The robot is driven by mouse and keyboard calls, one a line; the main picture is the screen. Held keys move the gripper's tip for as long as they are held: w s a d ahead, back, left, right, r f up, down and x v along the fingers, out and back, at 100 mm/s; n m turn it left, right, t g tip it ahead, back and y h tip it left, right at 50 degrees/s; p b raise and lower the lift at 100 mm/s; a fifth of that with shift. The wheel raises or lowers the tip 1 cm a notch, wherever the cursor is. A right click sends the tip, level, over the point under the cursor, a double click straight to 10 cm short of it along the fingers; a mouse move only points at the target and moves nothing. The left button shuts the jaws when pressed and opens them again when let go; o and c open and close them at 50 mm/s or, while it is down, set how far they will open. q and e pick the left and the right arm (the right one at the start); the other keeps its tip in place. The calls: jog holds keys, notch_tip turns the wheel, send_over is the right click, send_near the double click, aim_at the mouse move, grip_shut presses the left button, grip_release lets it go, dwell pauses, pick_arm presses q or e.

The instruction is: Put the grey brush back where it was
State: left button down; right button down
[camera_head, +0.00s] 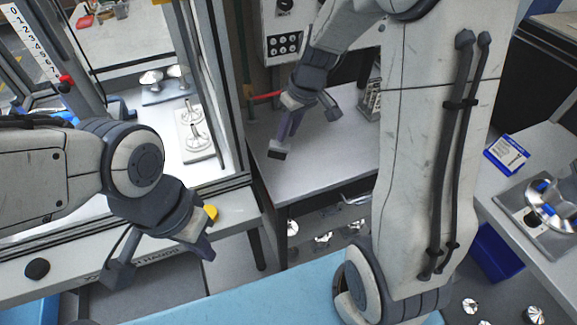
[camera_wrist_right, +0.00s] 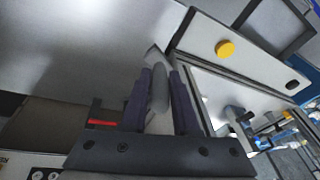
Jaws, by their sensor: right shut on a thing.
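My right gripper (camera_head: 284,135) hangs above the grey side table (camera_head: 335,165) in the head view, near its left edge. In the right wrist view its two purple fingers (camera_wrist_right: 160,100) are shut on the grey brush (camera_wrist_right: 159,88). The brush sticks out past the fingertips, with a pale end. In the head view, its dark end (camera_head: 277,153) shows below the fingers; the rest is hidden by them. My left gripper (camera_head: 203,248) is low at the left, in front of the machine's sill, away from the brush.
The side table top is mostly clear. A small rack (camera_head: 371,100) stands at its back right. The machine frame borders its left side, with a yellow button (camera_head: 211,212). Shiny housings lie on a shelf below. A blue box (camera_head: 507,153) sits on the right bench.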

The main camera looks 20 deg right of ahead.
jog(key=s+d+r+n+g+h, duration=0.1)
jog(key=s+d+r+g+h, duration=0.1)
jog(key=s+d, duration=0.35)
jog(key=w+a+f+p, duration=0.3)
jog(key=w+f+p, duration=0.2)
jog(key=w+f, duration=0.4)
jog(key=shift+w+f+p, duration=0.35)
jog(key=shift+f+p, duration=0.05)
jog(key=shift+f, duration=0.55)
jog(key=c, duration=0.7)
grip_release()
jog(key=shift+f, duration=0.1)
